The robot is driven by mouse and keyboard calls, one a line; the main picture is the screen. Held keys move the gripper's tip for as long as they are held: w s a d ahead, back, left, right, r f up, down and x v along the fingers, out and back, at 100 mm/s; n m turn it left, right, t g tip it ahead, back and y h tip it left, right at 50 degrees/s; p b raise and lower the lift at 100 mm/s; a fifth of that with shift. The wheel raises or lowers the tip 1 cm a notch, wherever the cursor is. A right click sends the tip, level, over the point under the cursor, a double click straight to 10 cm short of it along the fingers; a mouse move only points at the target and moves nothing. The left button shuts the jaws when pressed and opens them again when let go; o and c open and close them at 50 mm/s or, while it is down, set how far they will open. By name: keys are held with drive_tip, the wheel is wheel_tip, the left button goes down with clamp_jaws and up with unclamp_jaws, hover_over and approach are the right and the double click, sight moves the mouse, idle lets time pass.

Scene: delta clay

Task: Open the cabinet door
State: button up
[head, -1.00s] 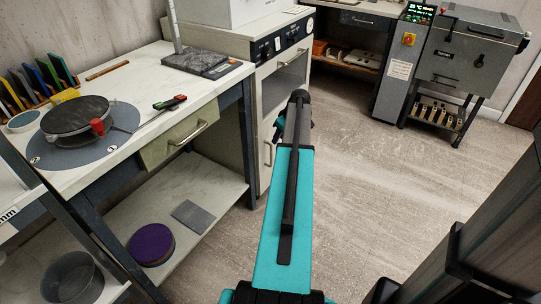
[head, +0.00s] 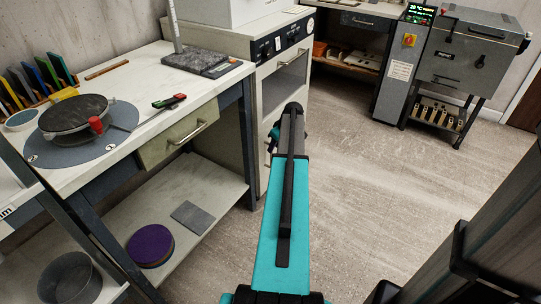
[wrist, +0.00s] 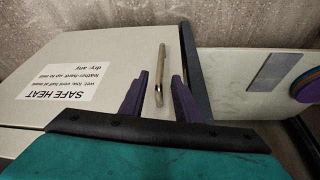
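The cabinet door (wrist: 90,65) is a pale panel with a white "SAFE HEAT" label (wrist: 73,84), upside down in the wrist view. Its bar handle (wrist: 161,58) shows near the door's edge beside a dark post. My gripper (wrist: 160,80) is open, with a purple finger on each side of the handle. The handle lies between the fingers in this view; I see no contact, and the depth is hard to tell. In the head view my arm hides most of the door, and the gripper (head: 273,138) shows only partly at the cabinet front. The door looks shut.
A workbench (head: 150,85) with a drawer (head: 178,138) and low shelf (head: 200,180) stands left of the cabinet. A grey kiln (head: 470,55) on a stand is at the back right. The floor (head: 390,150) right of my arm is clear.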

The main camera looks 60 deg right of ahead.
drive_tip(key=b+x, duration=0.1)
drive_tip(key=x, duration=0.5)
drive_tip(key=shift+w+f, duration=0.15)
drive_tip(key=shift+f, duration=0.15)
clamp_jaws()
drive_tip(key=shift+a, duration=0.1)
